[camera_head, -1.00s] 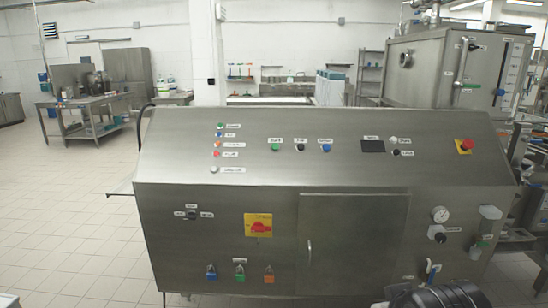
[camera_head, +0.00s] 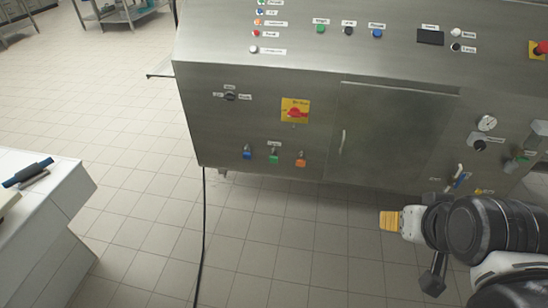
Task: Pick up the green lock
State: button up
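The green lock (camera_head: 273,158) is a small padlock hanging low on the front of the steel machine (camera_head: 400,120). It is the middle one of three locks in a row. A blue lock (camera_head: 247,153) hangs to its left and an orange lock (camera_head: 301,160) to its right. My arm reaches in from the lower right. What looks like my gripper (camera_head: 390,221), with an orange ribbed end, is to the right of and below the green lock in the picture, well apart from it. I cannot tell whether it is open or shut. Nothing shows in its grip.
A yellow plate with a red switch (camera_head: 295,111) sits above the locks. A cabinet door with a handle (camera_head: 343,138) is to their right. A white counter (camera_head: 40,220) with a blue-handled tool (camera_head: 27,173) stands at left. A black cable (camera_head: 203,240) runs down the picture. Tiled floor is open between.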

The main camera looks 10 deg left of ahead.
aim_at(272, 159)
jog(key=i+j, duration=0.15)
jog(key=j, duration=0.2)
jog(key=i+j, duration=0.15)
jog(key=j, duration=0.2)
jog(key=i+j, duration=0.15)
jog(key=j, duration=0.2)
jog(key=i+j, duration=0.1)
jog(key=j, duration=0.25)
jog(key=i+j, duration=0.15)
jog(key=j, duration=0.2)
jog(key=z, duration=0.05)
